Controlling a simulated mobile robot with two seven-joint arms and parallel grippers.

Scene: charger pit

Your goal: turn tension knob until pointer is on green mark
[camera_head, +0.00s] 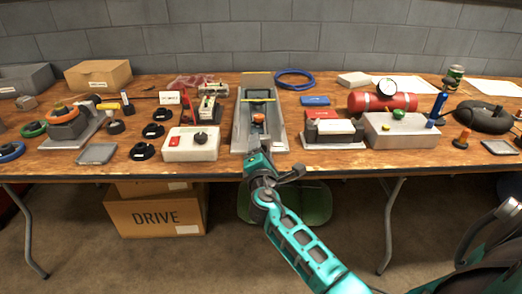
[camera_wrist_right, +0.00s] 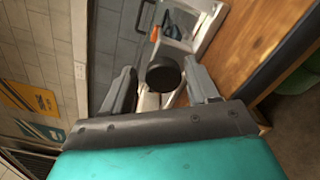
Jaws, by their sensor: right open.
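A long grey metal fixture (camera_head: 242,122) stands at the middle of the table, with an orange part (camera_head: 258,119) inside and a yellowish bar across it. In the right wrist view a round black knob (camera_wrist_right: 163,73) sits at the near end of this fixture (camera_wrist_right: 208,28), and the orange part (camera_wrist_right: 155,34) shows behind it. My right gripper (camera_head: 259,156) is at the fixture's front end. In the wrist view its open fingers (camera_wrist_right: 160,88) stand on either side of the knob, with gaps visible. I cannot make out the pointer or green mark. My left gripper is out of view.
Left of the fixture is a white box with a black knob (camera_head: 200,138). To the right are a black-and-white block on a grey base (camera_head: 334,130) and a grey box with a green knob (camera_head: 400,134). A red cylinder (camera_head: 382,102) lies behind. The table's front edge is close.

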